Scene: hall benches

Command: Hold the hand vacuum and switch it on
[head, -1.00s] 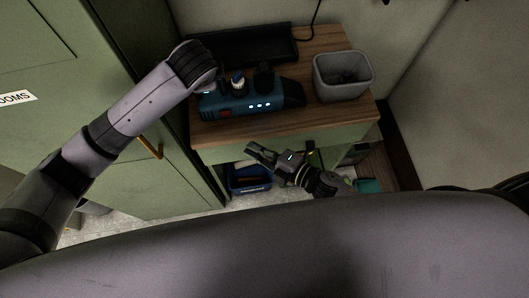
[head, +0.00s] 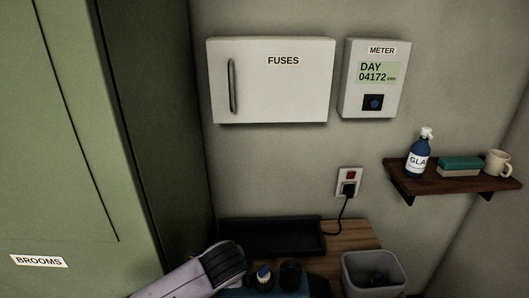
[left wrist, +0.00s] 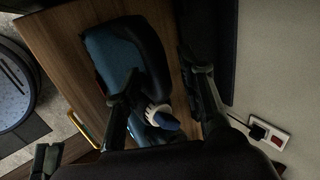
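The blue hand vacuum (head: 265,293) with a white-and-blue knob (head: 263,274) shows at the bottom edge of the head view, mostly cut off. In the left wrist view its blue-and-black body (left wrist: 112,55) lies on the wooden top, with the knob (left wrist: 160,117) nearer the camera. My left gripper (left wrist: 160,62) is open there, one finger on each side of the knob and part of the body. I cannot tell whether a finger touches it. In the head view only my left arm shows, its gripper hidden. My right gripper is out of view.
A grey bin (head: 372,272) stands right of the vacuum, and a black tray (head: 270,237) lies behind. A plugged socket (head: 348,187), fuse box (head: 270,82) and meter (head: 374,78) are on the wall. A shelf (head: 455,180) holds a spray bottle. A green cabinet (head: 80,150) stands left.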

